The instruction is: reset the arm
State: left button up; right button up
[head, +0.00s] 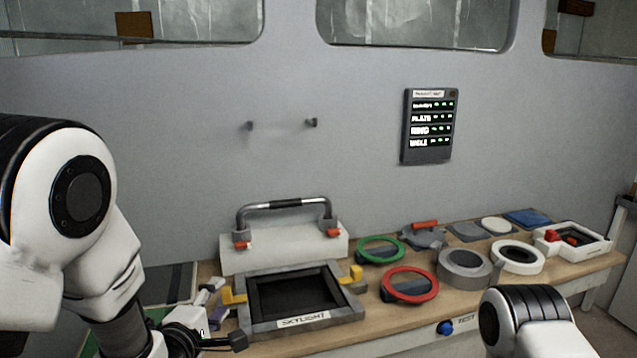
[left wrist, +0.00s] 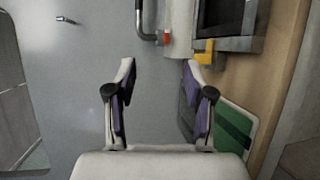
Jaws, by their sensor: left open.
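My left arm comes in from the left in the head view, and its gripper (head: 222,318) is low at the left end of the bench, left of the skylight frame. In the left wrist view the left gripper (left wrist: 160,75) has its two fingers spread wide with nothing between them. The grey wall shows beyond the fingers. My right arm shows only as a white and black link at the bottom right of the head view; its gripper is out of view.
The skylight frame (head: 302,321) with yellow clips sits on the wooden bench (head: 420,325). Behind it a grab handle (head: 285,204) stands on a white block. Green (head: 381,240) and red (head: 410,297) rings and other parts lie to the right. A display panel (head: 428,126) hangs on the wall.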

pick_arm(q)
jog(key=s+a+f+m+g+y, duration=0.1)
jog(key=s+a+f+g, duration=0.15)
jog(key=s+f, duration=0.55)
jog(key=s+a+f+g, duration=0.1)
jog(key=s+f+g, duration=0.3)
jog(key=f, duration=0.8)
jog(key=s+a+f+m+g+y, duration=0.1)
jog(key=s+f+g, duration=0.2)
jog(key=s+f, duration=0.5)
jog(key=s+a+f+m+g, duration=0.1)
jog(key=s+f+m+g, duration=0.2)
jog(key=s+m, duration=0.4)
jog(key=s+a+f+m+g, duration=0.1)
jog(key=s+f+m+g, duration=0.2)
jog(key=s+m, duration=0.4)
jog(key=shift+s+f+m+y+p, duration=0.3)
jog(key=shift+s+f+y+p, duration=0.15)
jog(key=shift+f, duration=0.2)
jog(key=shift+w, duration=0.1)
jog(key=shift+c, duration=0.4)
